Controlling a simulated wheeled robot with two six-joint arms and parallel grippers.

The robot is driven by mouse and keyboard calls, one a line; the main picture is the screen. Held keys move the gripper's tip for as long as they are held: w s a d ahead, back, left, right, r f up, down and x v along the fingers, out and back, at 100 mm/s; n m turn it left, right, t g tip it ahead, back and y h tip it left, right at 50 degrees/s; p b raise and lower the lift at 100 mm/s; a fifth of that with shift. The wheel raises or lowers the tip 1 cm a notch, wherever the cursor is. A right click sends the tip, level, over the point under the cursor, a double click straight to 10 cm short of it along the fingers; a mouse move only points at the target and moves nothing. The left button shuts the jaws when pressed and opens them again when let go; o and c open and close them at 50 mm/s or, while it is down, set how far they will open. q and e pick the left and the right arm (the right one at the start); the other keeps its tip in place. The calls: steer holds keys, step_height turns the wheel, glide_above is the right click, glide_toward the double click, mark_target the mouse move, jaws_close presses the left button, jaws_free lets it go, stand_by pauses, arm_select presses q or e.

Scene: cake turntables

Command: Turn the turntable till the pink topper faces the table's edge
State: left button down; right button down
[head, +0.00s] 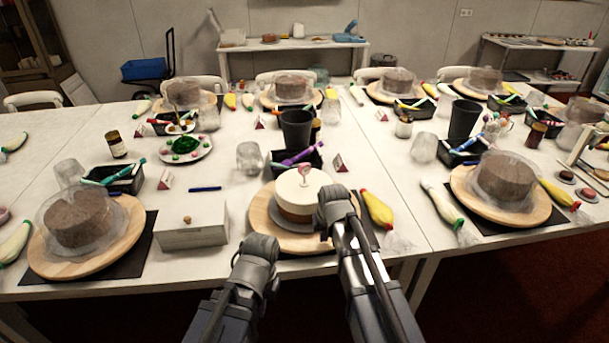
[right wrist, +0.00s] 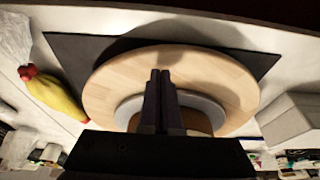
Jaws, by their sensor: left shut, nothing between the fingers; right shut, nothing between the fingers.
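The wooden turntable (head: 262,222) stands near the table's front edge, bearing a white-topped cake with brown lower sides (head: 288,193). My right gripper (head: 333,208) is shut and empty, over the turntable's right front part, hiding the cake's right side. In the right wrist view its shut fingers (right wrist: 160,74) lie over the turntable's wood (right wrist: 108,85); I cannot tell whether they touch it. My left gripper (head: 264,246) is shut and empty, at the turntable's front left.
A white box (head: 192,226) stands left of the turntable. A yellow piping bag (head: 377,209) lies close on its right. A black tray (head: 294,163) and a dark cup (head: 296,130) stand behind it. A dark mat (right wrist: 75,58) lies under the turntable.

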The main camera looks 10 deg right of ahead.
mark_target(297, 244)
steer(key=shift+f, duration=0.1)
stand_by(0.3)
steer(key=shift+f+b, duration=0.5)
steer(key=shift+b, duration=0.15)
steer(key=shift+r, duration=0.15)
steer(key=shift+s+a, duration=0.15)
steer(key=shift+a, duration=0.9)
steer(key=shift+s+a, duration=0.1)
steer(key=shift+a, duration=0.9)
steer(key=shift+w+a, duration=0.15)
steer(key=shift+a, duration=0.9)
steer(key=shift+w+a, duration=0.1)
steer(key=shift+a, duration=0.9)
